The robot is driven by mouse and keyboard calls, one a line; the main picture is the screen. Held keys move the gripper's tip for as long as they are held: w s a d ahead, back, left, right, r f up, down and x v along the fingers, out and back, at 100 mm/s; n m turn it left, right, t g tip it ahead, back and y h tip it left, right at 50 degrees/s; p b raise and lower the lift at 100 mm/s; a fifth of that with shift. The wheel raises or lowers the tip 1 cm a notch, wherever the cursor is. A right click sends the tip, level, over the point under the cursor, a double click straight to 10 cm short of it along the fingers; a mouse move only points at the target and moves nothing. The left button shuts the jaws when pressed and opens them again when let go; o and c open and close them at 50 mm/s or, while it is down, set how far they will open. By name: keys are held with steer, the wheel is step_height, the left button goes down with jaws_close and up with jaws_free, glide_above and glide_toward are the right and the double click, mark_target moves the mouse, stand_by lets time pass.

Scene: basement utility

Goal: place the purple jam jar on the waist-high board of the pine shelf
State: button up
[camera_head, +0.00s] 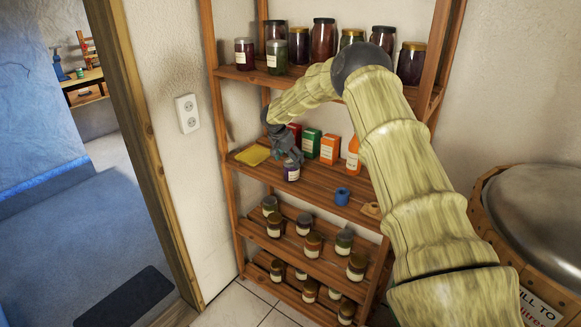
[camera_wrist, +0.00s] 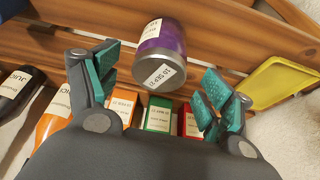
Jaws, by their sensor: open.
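The purple jam jar (camera_wrist: 160,50) stands on the waist-high board (camera_head: 318,199) of the pine shelf (camera_head: 224,177), near its front edge. Its label and grey lid show in the wrist view, and the jar also shows in the head view (camera_head: 292,173). My gripper (camera_wrist: 155,82) is open, its teal-padded fingers apart on either side of the lid end of the jar. No finger visibly touches the jar. In the head view my gripper (camera_head: 290,158) is just above and behind the jar and partly hides the cartons.
Jars crowd the boards above and below. A barrel (camera_head: 530,220) stands at right.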

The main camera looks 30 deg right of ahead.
steer(key=b+v, duration=0.2)
steer(key=v, duration=0.5)
steer(key=s+a+f+n+h, duration=0.25)
steer(key=s+f, duration=0.25)
steer(key=f, duration=0.4)
steer(key=s+a+f+n+h, duration=0.1)
steer(key=s+a+f, duration=0.3)
steer(key=f, duration=0.5)
steer(key=s+a+f+n+t+y, duration=0.1)
steer(key=s+a+f+n+t, duration=0.15)
steer(key=s+a+f, duration=0.4)
steer(key=s+a+f+n+t+y, duration=0.1)
steer(key=s+a+f+n, duration=0.25)
steer(key=s+f, duration=0.6)
steer(key=s+a+f+n+g+y, duration=0.1)
steer(key=s+a, duration=0.3)
steer(key=s, duration=0.8)
steer(key=s+a+f+n+g+y, duration=0.1)
steer(key=s+a, duration=0.4)
steer(key=s, duration=0.8)
steer(key=s+a+f+n+g+y, duration=0.1)
steer(key=s+a+n+g+y, duration=0.1)
steer(key=s, duration=1.1)
steer(key=a+g+y, duration=0.1)
steer(key=a+y, duration=0.1)
steer(key=shift+s+a+f, duration=0.2)
steer(key=shift+a+f, duration=0.15)
